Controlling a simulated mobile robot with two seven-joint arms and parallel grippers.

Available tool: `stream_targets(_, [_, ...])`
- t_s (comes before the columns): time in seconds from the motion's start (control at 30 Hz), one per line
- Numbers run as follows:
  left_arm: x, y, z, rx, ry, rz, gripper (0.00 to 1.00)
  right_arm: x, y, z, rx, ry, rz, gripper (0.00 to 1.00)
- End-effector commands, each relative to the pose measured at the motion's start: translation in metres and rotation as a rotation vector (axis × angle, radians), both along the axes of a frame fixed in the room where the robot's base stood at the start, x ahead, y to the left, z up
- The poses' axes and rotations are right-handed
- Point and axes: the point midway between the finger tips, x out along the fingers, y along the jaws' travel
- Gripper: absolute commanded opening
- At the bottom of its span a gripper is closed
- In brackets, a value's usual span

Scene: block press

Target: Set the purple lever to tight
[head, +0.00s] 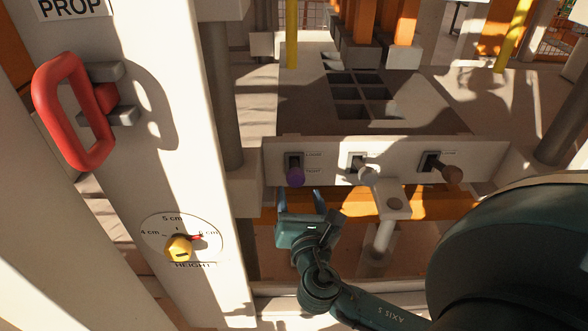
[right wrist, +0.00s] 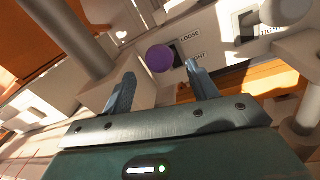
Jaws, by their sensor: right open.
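The purple lever's round knob (head: 295,176) sticks out of the leftmost slot of a pale panel (head: 326,160). In the head view the knob appears at the slot's lower end, near the lower of two labels. In the right wrist view the purple knob (right wrist: 159,58) shows just beyond the fingertips, left of the labels LOOSE and TIGHT. Its exact setting is hard to tell. My right gripper (head: 301,196) is open and empty, just below and in front of the knob, apart from it. In the right wrist view its fingers (right wrist: 160,72) are spread. My left gripper is out of view.
A red handle (head: 72,112) and yellow height knob (head: 179,248) are on the left post.

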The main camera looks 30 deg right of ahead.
Motion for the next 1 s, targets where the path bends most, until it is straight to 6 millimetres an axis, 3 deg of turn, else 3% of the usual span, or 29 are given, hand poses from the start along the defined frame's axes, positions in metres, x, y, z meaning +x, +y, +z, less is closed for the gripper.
stream_targets(0.2, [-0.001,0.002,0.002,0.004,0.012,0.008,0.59,0.043,-0.02,0.002,-0.003,-0.002,-0.001,0.59])
stream_targets(0.4, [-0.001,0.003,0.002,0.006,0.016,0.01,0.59,0.068,-0.032,0.001,-0.001,-0.001,0.001,0.59])
stream_targets(0.83, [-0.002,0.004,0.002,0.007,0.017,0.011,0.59,0.077,-0.036,0.0,0.0,0.001,0.0,0.59])
stream_targets(1.0, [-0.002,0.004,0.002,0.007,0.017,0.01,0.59,0.077,-0.036,0.0,0.0,0.001,0.001,0.45])
